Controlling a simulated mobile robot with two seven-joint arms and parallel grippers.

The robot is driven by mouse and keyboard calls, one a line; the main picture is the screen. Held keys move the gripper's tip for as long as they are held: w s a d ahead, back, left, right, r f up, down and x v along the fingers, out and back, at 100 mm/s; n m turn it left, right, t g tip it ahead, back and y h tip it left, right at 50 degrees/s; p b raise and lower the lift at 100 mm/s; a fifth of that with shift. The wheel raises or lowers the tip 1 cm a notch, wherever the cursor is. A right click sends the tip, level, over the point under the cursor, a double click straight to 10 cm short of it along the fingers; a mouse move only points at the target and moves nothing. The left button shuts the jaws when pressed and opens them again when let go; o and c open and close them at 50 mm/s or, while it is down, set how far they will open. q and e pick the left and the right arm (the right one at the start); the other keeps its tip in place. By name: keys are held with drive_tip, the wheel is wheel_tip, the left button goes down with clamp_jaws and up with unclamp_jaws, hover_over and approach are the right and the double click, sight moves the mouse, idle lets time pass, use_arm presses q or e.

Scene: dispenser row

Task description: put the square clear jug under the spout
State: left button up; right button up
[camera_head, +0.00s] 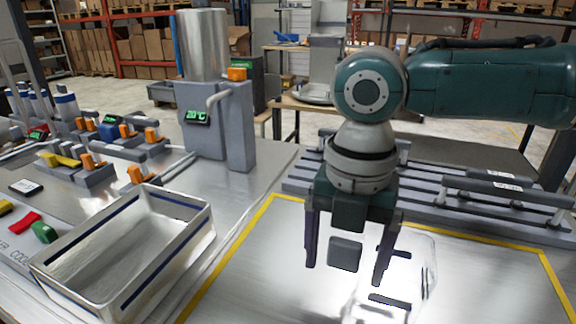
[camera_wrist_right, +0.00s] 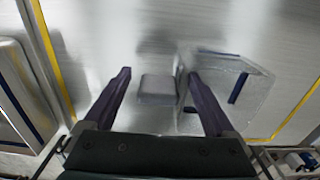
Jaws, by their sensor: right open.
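The square clear jug (camera_head: 418,262) stands on the yellow-outlined mat area, partly behind my right gripper (camera_head: 346,270). It is see-through with dark stripes; its outline is faint. A grey spout (camera_head: 214,99) curves from the tank dispenser at the back left. My left gripper is not in view.
A grey slatted rack (camera_head: 455,209) lies behind my gripper. Bare table lies between the tray and my gripper.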

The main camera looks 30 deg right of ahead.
clamp_jaws()
idle(0.7)
